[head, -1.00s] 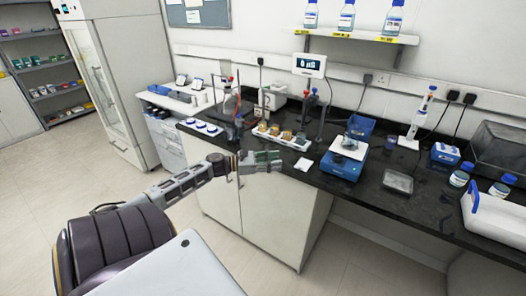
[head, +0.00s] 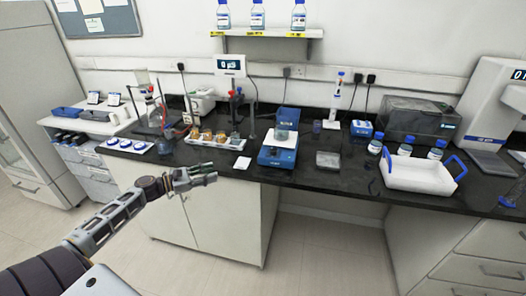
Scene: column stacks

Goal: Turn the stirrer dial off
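A blue and white bench unit (head: 278,157), which looks like the stirrer, stands on the black bench near its front edge. My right gripper is not in view.
A white rack with amber vessels (head: 215,141) and a white card (head: 242,163) lie left of the stirrer. A grey tray (head: 328,160), blue-capped bottles (head: 406,147) and a white blue-handled tray (head: 420,178) are to its right. Floor in front of the cabinets (head: 222,216) is clear.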

